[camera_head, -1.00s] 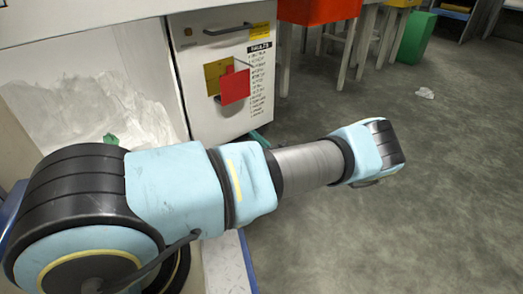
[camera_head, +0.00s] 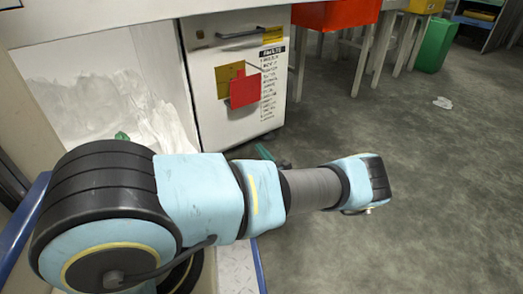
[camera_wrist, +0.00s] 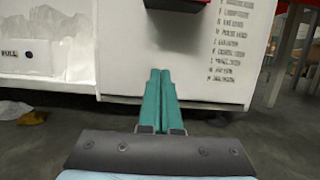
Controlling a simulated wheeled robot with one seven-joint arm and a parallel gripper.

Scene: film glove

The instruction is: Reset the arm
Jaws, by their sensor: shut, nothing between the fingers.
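My arm stretches across the head view from lower left to the middle right, with its elbow over the floor. My gripper (camera_wrist: 160,75) has two teal fingers, which lie side by side with nothing between them in the wrist view. They point at the lower front of a white cabinet (camera_wrist: 200,60). In the head view only a little of the teal gripper (camera_head: 265,152) shows behind my arm; the rest is hidden.
The white cabinet (camera_head: 208,95) carries red and yellow cards and a printed list. Left of it is an open bay with crumpled white sheeting (camera_head: 105,105). A red bin (camera_head: 330,14) and a green bin (camera_head: 437,45) stand behind. The grey floor at right is mostly clear.

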